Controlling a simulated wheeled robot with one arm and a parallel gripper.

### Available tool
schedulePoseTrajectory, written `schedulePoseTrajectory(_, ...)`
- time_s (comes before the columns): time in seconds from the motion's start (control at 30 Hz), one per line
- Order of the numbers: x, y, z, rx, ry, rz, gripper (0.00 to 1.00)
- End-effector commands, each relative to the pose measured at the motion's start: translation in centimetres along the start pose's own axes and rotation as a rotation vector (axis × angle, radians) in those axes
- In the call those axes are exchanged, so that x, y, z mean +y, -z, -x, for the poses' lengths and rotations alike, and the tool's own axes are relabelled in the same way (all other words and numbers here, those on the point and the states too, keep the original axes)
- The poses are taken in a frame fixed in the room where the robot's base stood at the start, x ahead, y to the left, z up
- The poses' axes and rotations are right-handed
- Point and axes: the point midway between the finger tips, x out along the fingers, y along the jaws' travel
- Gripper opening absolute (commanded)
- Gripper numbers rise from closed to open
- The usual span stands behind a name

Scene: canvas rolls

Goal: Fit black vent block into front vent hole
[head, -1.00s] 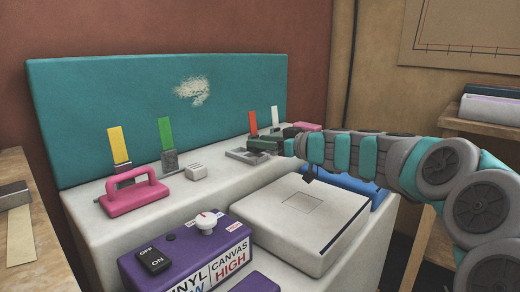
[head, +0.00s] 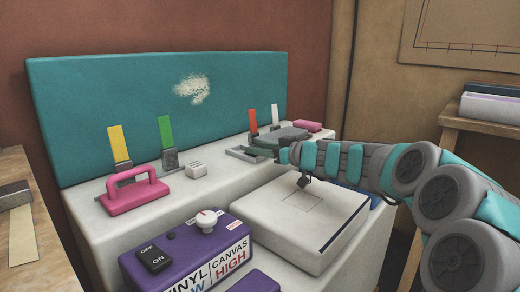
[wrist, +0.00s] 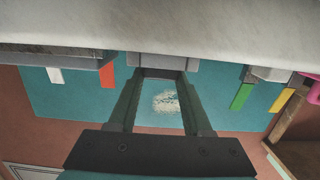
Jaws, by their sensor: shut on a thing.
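My gripper (head: 264,147) reaches left above the white top, at the end of my teal and grey arm. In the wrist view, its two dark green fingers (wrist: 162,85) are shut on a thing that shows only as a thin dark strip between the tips. I take this strip as the black vent block (wrist: 163,74); most of it is hidden. A white box (head: 262,222) below my arm has a square outline (head: 302,201) in its top. I cannot tell whether this is the front vent hole.
A purple control box (head: 185,250) stands in front. A pink handle (head: 134,196), a small white block (head: 196,170) and upright coloured levers (head: 166,130) line the white top. A teal panel (head: 120,110) rises behind. A grey slab (head: 292,134) lies near my gripper.

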Motion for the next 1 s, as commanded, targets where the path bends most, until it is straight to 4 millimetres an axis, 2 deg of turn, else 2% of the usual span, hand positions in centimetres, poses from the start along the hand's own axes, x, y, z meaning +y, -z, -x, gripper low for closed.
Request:
schedulePoseTrajectory(0.2, 0.0, -0.4, -0.1, 0.001, 0.0, 0.0, 0.0)
schedulePoseTrajectory(0.23, 0.0, -0.4, -0.1, 0.001, 0.0, 0.0, 0.51)
schedulePoseTrajectory(0.5, 0.0, -0.3, -0.1, 0.0, 0.0, 0.0, 0.79)
schedulePoseTrajectory(0.87, 0.0, 0.2, 0.0, -0.001, 0.001, -0.001, 0.79)
schedulePoseTrajectory(1.0, 0.1, -0.1, 2.0, 0.001, -0.001, -0.001, 0.79)
